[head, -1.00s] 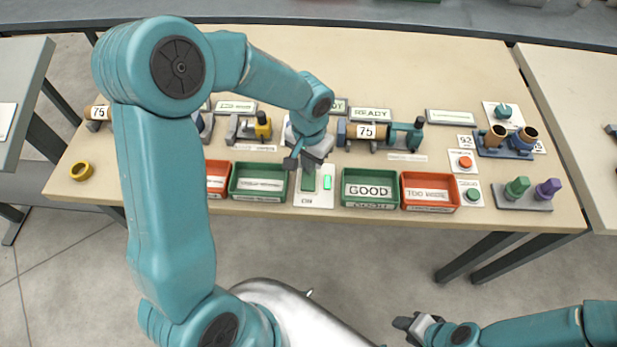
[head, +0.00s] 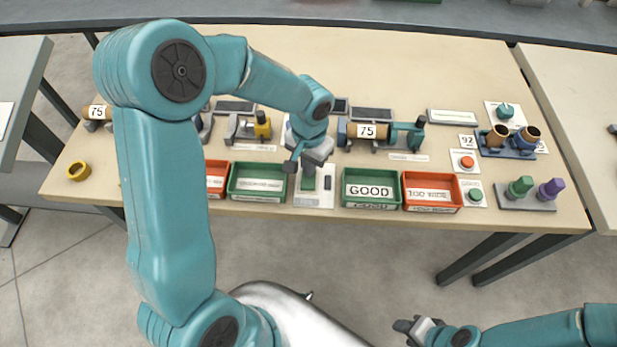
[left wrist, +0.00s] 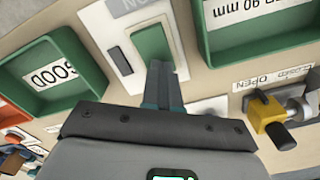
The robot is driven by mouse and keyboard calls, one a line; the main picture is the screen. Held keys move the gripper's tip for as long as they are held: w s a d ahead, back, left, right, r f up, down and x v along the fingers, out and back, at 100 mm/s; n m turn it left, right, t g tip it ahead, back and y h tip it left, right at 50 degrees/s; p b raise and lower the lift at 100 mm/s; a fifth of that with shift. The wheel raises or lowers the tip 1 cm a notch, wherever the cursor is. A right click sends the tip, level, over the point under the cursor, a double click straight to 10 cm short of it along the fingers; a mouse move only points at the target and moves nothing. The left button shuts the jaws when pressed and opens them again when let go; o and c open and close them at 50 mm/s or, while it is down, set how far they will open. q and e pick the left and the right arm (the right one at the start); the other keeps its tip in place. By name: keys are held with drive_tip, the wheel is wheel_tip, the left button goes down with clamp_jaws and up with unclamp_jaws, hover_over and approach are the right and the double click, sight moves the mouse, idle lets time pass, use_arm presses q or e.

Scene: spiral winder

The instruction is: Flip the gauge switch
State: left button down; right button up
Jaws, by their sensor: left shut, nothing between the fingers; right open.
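The gauge switch is a green rocker (head: 308,184) on a white plate (head: 318,201) at the table's front edge, between two green trays. In the left wrist view the green rocker (left wrist: 152,42) shows just beyond my fingertips. My left gripper (head: 300,167) is shut and empty, pointing down over the rocker. In the left wrist view its fingertips (left wrist: 162,70) overlap the rocker's near end; I cannot tell whether they touch. A small indicator (head: 327,183) beside the rocker is dark. My right gripper (head: 405,325) is open and empty, in front of the table.
A green tray (head: 233,195) stands left of the switch, and the GOOD tray (head: 371,205) and a red tray (head: 432,208) stand right.

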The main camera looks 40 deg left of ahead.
use_arm(q)
wheel_tip(320, 180, up, 7)
drive_tip(key=p, duration=0.4)
drive_tip(key=shift+p, duration=0.35)
drive_tip(key=shift+s, duration=0.2)
idle(0.3)
